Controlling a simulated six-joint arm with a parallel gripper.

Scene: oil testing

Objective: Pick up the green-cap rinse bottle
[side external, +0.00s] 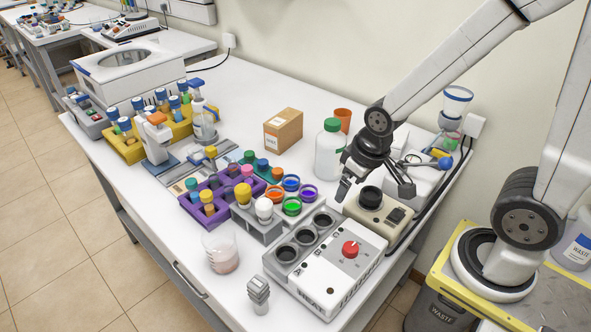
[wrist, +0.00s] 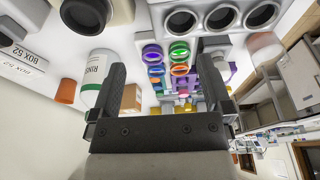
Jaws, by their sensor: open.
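The green-cap rinse bottle (side external: 328,158) stands upright on the white bench near the back, a white bottle with a green cap. In the wrist view the bottle (wrist: 95,72) shows beside the left finger, its label partly readable as "RINS", and that finger hides part of it. My gripper (side external: 376,188) is open and empty, to the right of the bottle and above a small beige device. In the wrist view my gripper (wrist: 157,72) has its two fingers wide apart, with the bottle outside them.
The beige device (side external: 380,212) has a black round top. An orange cup (side external: 343,120) stands behind the bottle and a cardboard box (side external: 283,130) to its left. A white heater block (side external: 335,258), colored open jars and a purple rack (side external: 196,212) stand in front. Some bare bench lies around the box.

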